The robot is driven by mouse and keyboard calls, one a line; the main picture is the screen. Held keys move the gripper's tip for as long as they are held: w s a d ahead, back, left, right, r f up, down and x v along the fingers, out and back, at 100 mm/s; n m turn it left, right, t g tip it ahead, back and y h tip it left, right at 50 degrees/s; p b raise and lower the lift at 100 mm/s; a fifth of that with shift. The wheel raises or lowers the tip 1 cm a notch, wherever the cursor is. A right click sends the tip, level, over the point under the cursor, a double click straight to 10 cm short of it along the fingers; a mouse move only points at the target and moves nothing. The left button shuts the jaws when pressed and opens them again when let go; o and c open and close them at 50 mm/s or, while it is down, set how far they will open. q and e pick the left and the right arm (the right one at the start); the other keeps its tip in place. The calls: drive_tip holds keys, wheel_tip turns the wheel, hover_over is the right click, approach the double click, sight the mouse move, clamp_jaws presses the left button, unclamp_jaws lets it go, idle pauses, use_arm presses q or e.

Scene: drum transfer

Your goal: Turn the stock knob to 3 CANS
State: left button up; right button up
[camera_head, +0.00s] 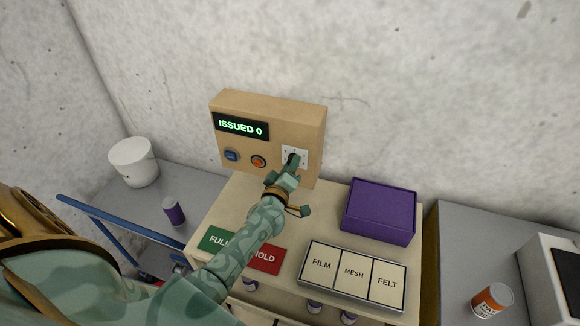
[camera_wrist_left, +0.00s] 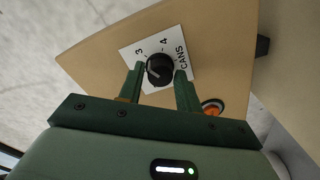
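The stock knob (camera_wrist_left: 160,70) is black and round, on a white dial plate (camera_head: 303,155) at the right of a tan panel box (camera_head: 270,105). In the left wrist view the plate shows "3", "4" and "CANS"; other marks are hidden. A pale line on the knob points to the lower left of that picture, away from the "3". My left gripper (camera_head: 292,163) is at the knob. Its green fingers (camera_wrist_left: 160,82) stand open on either side of it, with narrow gaps showing. My right gripper is not in view.
The panel has a display (camera_head: 241,127) reading "ISSUED 0", a blue button (camera_head: 231,155) and an orange button (camera_head: 258,161). A purple box (camera_head: 381,208) and a FILM/MESH/FELT tray (camera_head: 301,281) sit on the bench to the right of my arm.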

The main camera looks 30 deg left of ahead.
use_arm(q)
drive_tip(key=shift+o, duration=0.9)
drive_tip(key=v, duration=1.6)
drive_tip(key=shift+s+d+f, duration=0.1)
drive_tip(key=shift+f, duration=0.05)
